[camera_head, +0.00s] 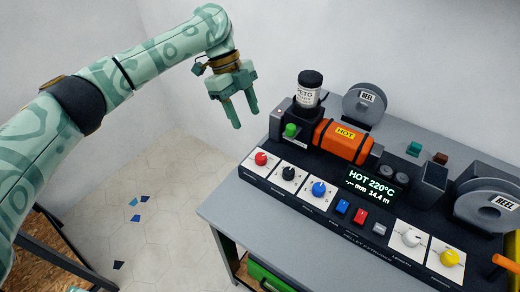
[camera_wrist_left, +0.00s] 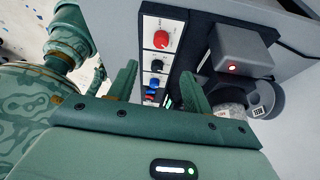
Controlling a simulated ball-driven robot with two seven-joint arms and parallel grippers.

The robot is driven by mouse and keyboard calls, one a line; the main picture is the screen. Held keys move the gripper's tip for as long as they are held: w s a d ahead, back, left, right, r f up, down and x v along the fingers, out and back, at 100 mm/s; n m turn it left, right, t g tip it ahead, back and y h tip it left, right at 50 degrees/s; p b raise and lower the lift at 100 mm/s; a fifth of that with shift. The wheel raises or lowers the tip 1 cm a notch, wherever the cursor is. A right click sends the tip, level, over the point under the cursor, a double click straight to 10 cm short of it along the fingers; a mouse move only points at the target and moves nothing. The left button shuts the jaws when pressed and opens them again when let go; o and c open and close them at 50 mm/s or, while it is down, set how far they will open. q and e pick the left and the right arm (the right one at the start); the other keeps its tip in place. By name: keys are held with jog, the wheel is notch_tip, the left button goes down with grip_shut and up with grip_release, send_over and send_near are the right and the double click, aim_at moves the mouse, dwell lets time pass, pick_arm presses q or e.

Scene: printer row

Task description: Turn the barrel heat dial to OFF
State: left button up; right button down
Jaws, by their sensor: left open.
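The console's front panel holds a row of dials on white plates: a red dial (camera_head: 261,158), a black dial (camera_head: 288,173), a blue dial (camera_head: 319,189), a white dial (camera_head: 411,238) and a yellow dial (camera_head: 449,258). I cannot read which is labelled barrel heat. The display (camera_head: 372,184) reads HOT 220°C. An orange barrel (camera_head: 343,142) marked HOT lies behind it. My left gripper (camera_head: 245,117) is open and empty, above and left of the console, apart from every dial. The left wrist view shows the red dial (camera_wrist_left: 161,39) beyond its fingers (camera_wrist_left: 157,80). My right gripper is not in view.
A jar (camera_head: 308,92) with a black lid, a green knob (camera_head: 290,131) and two grey reels (camera_head: 365,104) (camera_head: 487,205) stand around the barrel. Blue, red and grey switches (camera_head: 360,216) sit between the dials. The grey table (camera_head: 231,212) is clear along its front left.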

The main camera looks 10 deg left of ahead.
aim_at(261, 156)
pick_arm(q)
jog(key=b+x, duration=0.3)
jog(key=x, duration=0.9)
jog(key=shift+f, duration=0.3)
jog(key=c, duration=1)
